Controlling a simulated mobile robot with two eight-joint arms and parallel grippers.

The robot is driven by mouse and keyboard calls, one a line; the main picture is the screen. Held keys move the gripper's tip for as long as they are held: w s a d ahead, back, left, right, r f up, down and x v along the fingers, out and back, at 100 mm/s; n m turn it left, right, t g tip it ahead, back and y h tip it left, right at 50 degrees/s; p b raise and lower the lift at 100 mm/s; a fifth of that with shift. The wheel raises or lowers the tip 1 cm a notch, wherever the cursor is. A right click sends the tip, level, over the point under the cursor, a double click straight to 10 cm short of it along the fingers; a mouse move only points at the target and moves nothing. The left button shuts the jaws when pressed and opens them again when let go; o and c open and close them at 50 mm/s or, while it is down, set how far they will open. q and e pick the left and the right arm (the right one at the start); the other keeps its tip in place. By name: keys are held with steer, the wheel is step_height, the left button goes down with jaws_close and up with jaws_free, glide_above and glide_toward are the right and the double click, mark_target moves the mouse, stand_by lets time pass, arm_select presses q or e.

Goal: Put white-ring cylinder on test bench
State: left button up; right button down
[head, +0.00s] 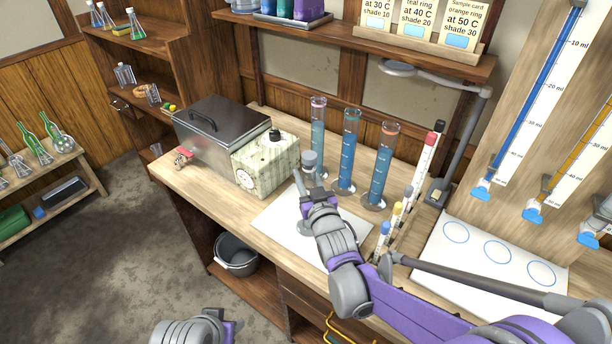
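A clear cylinder with a pale grey-white top (309,159) stands upright at the white sheet (275,222) on the wooden bench (190,185). My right gripper (311,192) is at this cylinder's middle and hides much of it. I cannot tell whether its fingers are closed on the glass. Just behind stand three blue-filled cylinders: one with a pinkish ring (318,135), one with a teal ring (348,155) and one with an orange ring (380,170). My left gripper (228,328) is at the bottom edge, low and away from the bench, partly cut off.
A metal bath (215,130) with a dial box (265,165) stands left on the bench. Coloured markers (397,213) stand right of the cylinders. A magnifier lamp (440,190) and a white sheet with circles (480,270) lie further right. A bucket (237,258) is below.

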steer(key=c, duration=0.5)
jaws_free()
steer(key=shift+s, duration=0.1)
steer(key=shift+r, duration=0.15)
steer(key=b+v, duration=0.1)
steer(key=v, duration=1.1)
